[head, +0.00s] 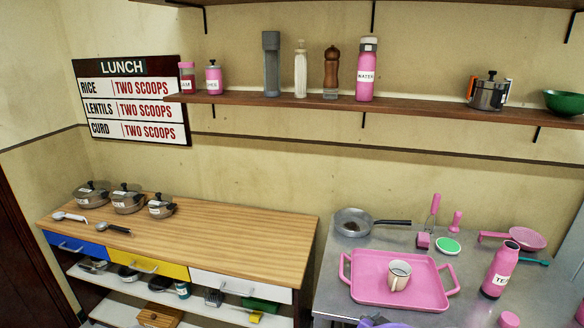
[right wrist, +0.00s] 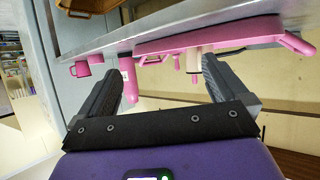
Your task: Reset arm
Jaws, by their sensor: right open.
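My right gripper (right wrist: 160,75) is open in the right wrist view, with its two dark fingers apart and nothing between them. That view looks tilted over, with the edge of the metal table (right wrist: 200,18) crossing the top. In the head view a small purple part, which looks like my right gripper's body (head: 380,322), shows at the bottom edge, in front of the pink tray (head: 365,283). Its fingers are hidden there. My left gripper is in neither view.
A pink tea bottle (head: 500,270), a pan (head: 354,222) and pink utensils stand on the metal table. A wooden counter (head: 230,230) at left holds several lidded pots. A wall shelf (head: 420,103) carries bottles and a steel pot (head: 488,92). The counter's right half is clear.

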